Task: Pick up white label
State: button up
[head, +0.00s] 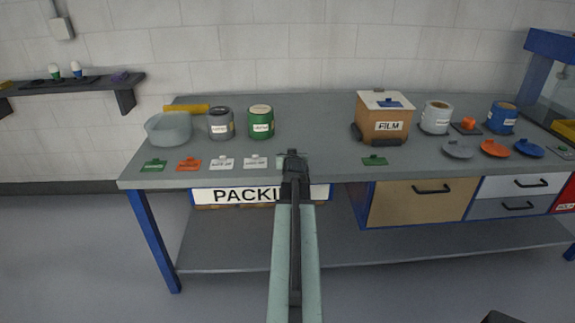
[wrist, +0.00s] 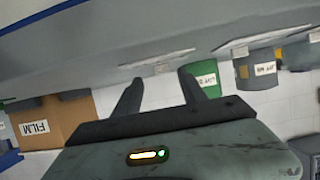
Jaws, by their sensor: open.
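My gripper (head: 293,155) is just right of the right white label, over the front of the bench. In the upside-down wrist view my gripper (wrist: 160,88) has its two fingers spread apart with nothing held. A pale flat label (wrist: 152,66), seen edge-on, shows beyond the fingertips, apart from them as far as I can tell. Another pale label (wrist: 228,44) lies beside it.
An orange label (head: 189,164) and a green label (head: 153,166) lie further left; another green label (head: 374,160) lies right. Behind stand a green pot (head: 261,123), a grey pot (head: 220,124) and a FILM box (head: 384,127). The bench (head: 320,128) is clear between pot and box.

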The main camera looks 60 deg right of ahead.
jog(key=x, duration=0.3)
jog(key=shift+w+f+b, duration=0.1)
jog(key=shift+w+b, duration=0.15)
jog(key=shift+b, duration=0.15)
grip_shut()
jog(key=shift+r, duration=0.2)
